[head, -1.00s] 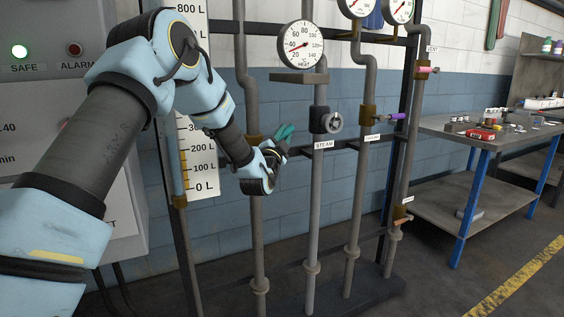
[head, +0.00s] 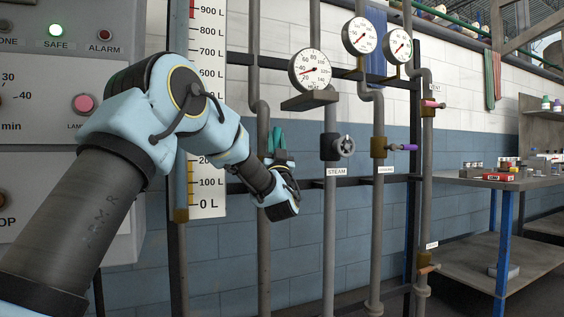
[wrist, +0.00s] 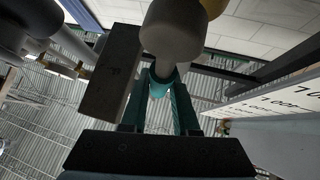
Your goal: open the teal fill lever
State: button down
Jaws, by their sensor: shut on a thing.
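The teal fill lever (wrist: 161,85) shows in the wrist view as a short teal bar with a rounded end, seen nearly end-on. My gripper (wrist: 165,92) has teal fingers on both sides of it and is shut on it. In the head view my gripper (head: 277,139) is at the leftmost grey pipe (head: 263,240), with its fingers pointing up. There the lever cannot be told apart from the teal fingers, and my wrist hides part of the valve.
The steam pipe with its round valve knob (head: 344,146) stands just right of my gripper. A purple-handled valve (head: 402,147) is further right. A litre scale (head: 207,110) and a control panel (head: 60,110) are left. A bench (head: 480,181) stands right.

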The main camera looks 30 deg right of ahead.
jog(key=shift+w+a+f+n+t+y+b, duration=0.1)
jog(key=shift+a+n+t+y+b, duration=0.15)
jog(key=shift+n+y+b, duration=0.25)
jog(key=shift+s+a+r+n+t+y+b, duration=0.1)
jog(key=shift+a+n+t+y+b, duration=0.15)
jog(key=shift+n+y, duration=0.45)
jog(key=shift+w+a+f+n+t+y+b, duration=0.15)
jog(key=shift+n+t+y+b, duration=0.2)
jog(key=shift+n, duration=0.45)
jog(key=shift+a+y, duration=0.1)
jog(key=shift+y, duration=0.25)
jog(key=c, duration=0.7)
grip_release()
jog(key=v, duration=1)
jog(key=shift+s+f, duration=0.2)
jog(key=shift+s, duration=0.1)
